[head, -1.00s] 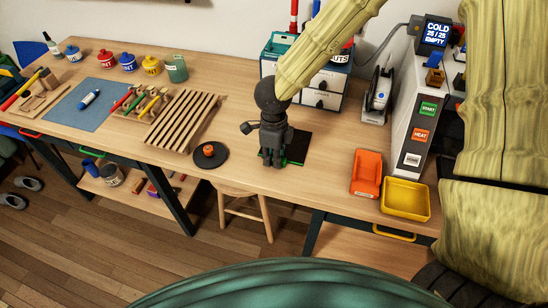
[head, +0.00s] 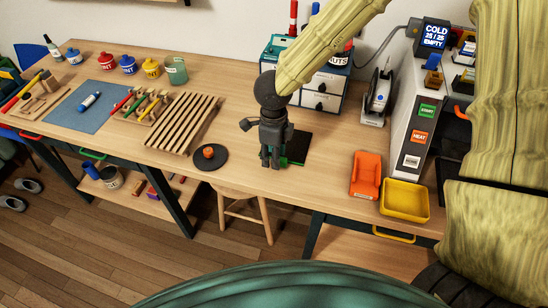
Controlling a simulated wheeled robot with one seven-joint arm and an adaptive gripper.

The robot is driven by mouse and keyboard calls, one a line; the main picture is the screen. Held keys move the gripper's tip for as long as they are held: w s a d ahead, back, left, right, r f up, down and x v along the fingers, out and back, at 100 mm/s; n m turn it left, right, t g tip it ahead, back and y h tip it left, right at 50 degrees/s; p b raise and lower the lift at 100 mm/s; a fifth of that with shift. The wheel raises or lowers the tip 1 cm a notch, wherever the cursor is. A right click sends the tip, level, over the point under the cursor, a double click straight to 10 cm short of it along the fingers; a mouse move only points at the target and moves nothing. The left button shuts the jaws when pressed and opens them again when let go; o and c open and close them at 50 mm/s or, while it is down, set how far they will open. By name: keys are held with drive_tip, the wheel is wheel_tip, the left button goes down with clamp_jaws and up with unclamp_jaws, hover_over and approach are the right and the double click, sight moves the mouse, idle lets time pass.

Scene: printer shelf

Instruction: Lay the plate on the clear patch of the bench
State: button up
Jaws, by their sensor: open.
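A thin black square plate (head: 299,147) with some green along its near left edge appears to lie flat on the wooden bench (head: 335,160). My dark grey gripper (head: 270,164) points down just left of the plate and in front of it. It is open, with its fingers low over the bench. The gripper hides the plate's left part, so I cannot tell whether the fingers touch it. Bare bench shows to the right of the plate.
A round black disc with an orange knob (head: 208,152) lies left of my gripper, near a slatted wooden rack (head: 183,122). A white machine (head: 415,125) and a drawer unit (head: 320,95) stand behind.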

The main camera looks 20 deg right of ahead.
wheel_tip(320, 180, up, 10)
idle(0.4)
